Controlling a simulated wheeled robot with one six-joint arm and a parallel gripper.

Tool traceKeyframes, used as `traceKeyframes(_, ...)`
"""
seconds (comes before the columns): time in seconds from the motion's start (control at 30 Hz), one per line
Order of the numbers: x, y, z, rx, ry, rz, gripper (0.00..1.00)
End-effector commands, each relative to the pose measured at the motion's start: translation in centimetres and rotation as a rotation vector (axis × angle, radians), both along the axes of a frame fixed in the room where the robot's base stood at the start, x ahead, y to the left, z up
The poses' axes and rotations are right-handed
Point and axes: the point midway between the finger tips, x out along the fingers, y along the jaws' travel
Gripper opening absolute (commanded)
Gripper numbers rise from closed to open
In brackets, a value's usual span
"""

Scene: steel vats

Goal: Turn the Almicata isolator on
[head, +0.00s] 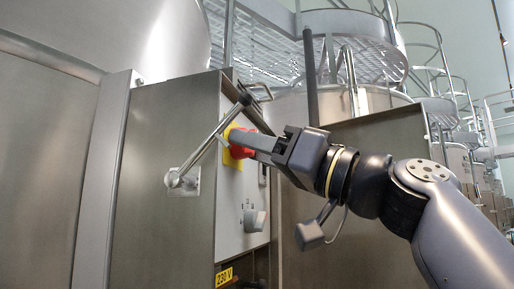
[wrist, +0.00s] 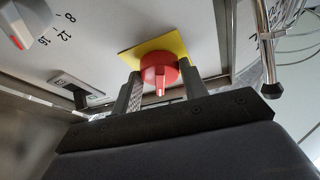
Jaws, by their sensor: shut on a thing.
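The isolator is a red rotary knob (wrist: 160,75) on a yellow plate (wrist: 178,42), mounted on the pale control panel. In the head view the red knob (head: 239,151) shows partly behind my fingers, with the yellow plate (head: 230,133) around it. My gripper (wrist: 158,90) reaches the panel from the right in the head view and is shut on the red knob, one finger on each side. In the wrist view a white mark on the knob points down toward the gripper body. No Almicata label is readable.
A grey dial (wrist: 27,22) with numbers and a small black-and-grey switch plate (wrist: 78,90) share the panel. A metal lever with a dark ball end (head: 245,99) crosses close to my fingers. A 230 V label (head: 224,277) is below. Steel vats and railings stand behind.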

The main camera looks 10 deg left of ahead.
Motion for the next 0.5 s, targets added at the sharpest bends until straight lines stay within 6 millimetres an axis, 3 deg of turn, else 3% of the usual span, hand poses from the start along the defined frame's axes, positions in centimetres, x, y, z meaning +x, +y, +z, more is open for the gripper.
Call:
traceKeyframes(0.17, 0.03, -0.01, -0.01, 0.000, 0.000, -0.001, 0.18)
traceKeyframes(0.5, -0.22, 0.03, 0.41, 0.021, 0.149, -0.001, 0.18)
